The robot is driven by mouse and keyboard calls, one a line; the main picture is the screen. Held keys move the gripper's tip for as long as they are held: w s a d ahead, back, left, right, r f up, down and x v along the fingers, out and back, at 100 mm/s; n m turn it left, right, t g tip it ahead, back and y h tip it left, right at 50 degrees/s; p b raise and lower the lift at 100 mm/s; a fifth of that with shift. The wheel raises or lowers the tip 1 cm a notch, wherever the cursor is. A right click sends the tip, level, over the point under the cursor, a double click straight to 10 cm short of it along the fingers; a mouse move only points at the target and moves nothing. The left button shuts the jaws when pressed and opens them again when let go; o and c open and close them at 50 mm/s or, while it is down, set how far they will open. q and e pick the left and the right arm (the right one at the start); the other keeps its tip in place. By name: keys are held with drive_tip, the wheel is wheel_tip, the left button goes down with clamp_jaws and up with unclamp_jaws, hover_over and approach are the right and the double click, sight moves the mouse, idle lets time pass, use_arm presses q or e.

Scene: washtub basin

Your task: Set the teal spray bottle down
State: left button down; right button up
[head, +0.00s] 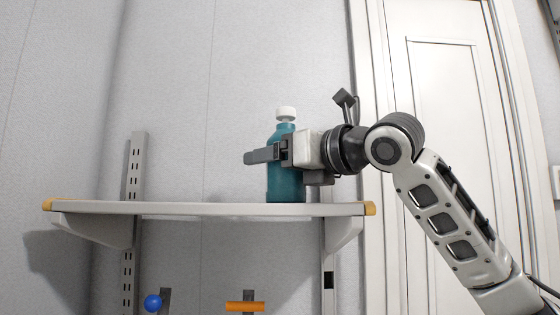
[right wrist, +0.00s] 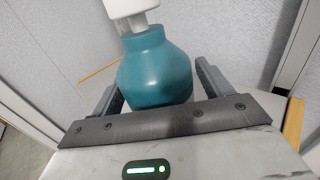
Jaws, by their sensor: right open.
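The teal spray bottle (head: 286,183) with a white cap stands upright on the white wall shelf (head: 180,208), toward its right end. Its base appears to touch the shelf top. My right gripper (head: 268,153) reaches in from the right at the bottle's upper body, with one finger across its front. In the right wrist view the bottle (right wrist: 155,75) stands between the two fingers (right wrist: 158,85), which are open with a gap visible at least on the right side. My left gripper is not in view.
The shelf is bare left of the bottle, with orange-yellow corners. Slotted uprights (head: 135,170) run behind it. Below are a blue ball-shaped knob (head: 152,303) and an orange bar (head: 245,306). A white door (head: 440,100) stands behind my right arm.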

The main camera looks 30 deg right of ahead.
drive_tip(key=shift+r, duration=0.2)
use_arm(q)
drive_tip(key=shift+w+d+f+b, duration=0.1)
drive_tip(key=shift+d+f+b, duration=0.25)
drive_tip(key=shift+b, duration=0.7)
use_arm(e)
drive_tip(key=v, duration=1.2)
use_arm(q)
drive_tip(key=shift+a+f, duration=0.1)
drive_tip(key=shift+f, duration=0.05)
use_arm(e)
drive_tip(key=shift+f, duration=0.15)
